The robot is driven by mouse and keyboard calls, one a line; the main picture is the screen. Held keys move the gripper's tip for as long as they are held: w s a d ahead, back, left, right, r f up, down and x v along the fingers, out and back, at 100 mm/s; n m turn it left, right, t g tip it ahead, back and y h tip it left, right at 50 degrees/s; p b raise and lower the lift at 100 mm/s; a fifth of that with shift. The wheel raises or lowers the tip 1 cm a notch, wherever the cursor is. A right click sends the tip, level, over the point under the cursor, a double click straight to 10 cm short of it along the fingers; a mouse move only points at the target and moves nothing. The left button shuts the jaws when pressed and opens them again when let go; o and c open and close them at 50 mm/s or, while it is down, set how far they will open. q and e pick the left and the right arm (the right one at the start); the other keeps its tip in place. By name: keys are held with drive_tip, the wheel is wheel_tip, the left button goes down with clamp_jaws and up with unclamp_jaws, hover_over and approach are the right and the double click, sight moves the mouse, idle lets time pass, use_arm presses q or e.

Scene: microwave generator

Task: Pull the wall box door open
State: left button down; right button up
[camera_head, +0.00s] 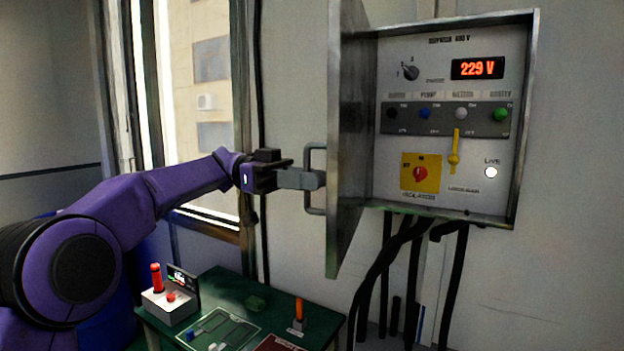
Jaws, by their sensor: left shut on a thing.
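The wall box (525,120) is mounted on the wall at the right, with its inner panel exposed. Its grey metal door (350,150) is hinged on the left side and stands wide open, seen nearly edge-on. A bar handle (309,205) sticks out to the left from the door's outer face. My left gripper (312,180), on the purple arm from the left, is shut on the handle. My right gripper is not in view.
The panel carries a red 229 V display (477,68), coloured buttons, a yellow lever (454,155) and a red rotary switch (420,173). Black cables (385,260) hang below. A green table (235,290) with small devices stands at lower left, near a window (205,110).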

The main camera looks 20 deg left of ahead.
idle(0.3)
use_arm(q)
drive_tip(key=c, duration=1.3)
unclamp_jaws()
drive_tip(key=shift+a, duration=0.1)
drive_tip(key=shift+o, duration=0.2)
